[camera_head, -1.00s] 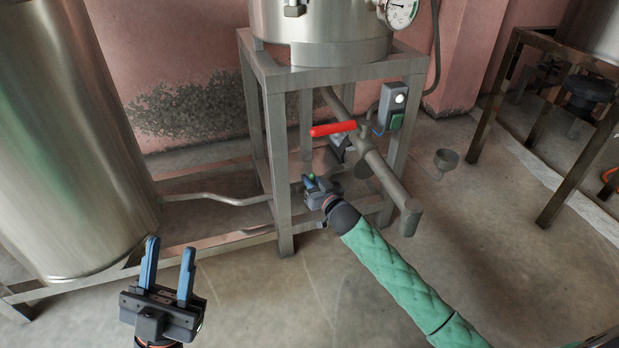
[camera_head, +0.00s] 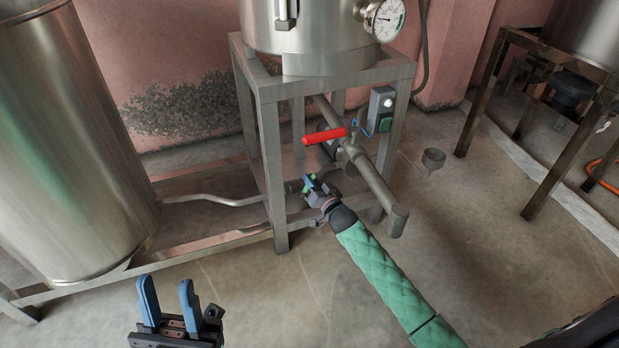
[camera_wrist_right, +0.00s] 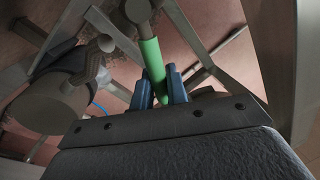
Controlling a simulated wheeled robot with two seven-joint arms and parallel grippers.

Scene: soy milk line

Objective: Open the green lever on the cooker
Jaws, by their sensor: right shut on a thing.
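The cooker (camera_head: 320,30) is a steel vessel on a square metal frame. The green lever (camera_wrist_right: 151,62) shows in the right wrist view, between the blue fingers of my right gripper (camera_wrist_right: 158,88). In the head view that gripper (camera_head: 309,182) is low inside the frame, below the red lever, and only bits of green show at its fingers. It is shut on the green lever. My left gripper (camera_head: 168,306) is at the bottom left of the head view, fingers apart, empty, above the floor.
A red lever (camera_head: 325,136) sits on a pipe (camera_head: 375,180) beside my right gripper. A switch box (camera_head: 381,108) is on the frame's right leg. A large steel tank (camera_head: 75,150) stands at left. A small funnel-like drain (camera_head: 433,159) is on the floor. Open floor lies in front.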

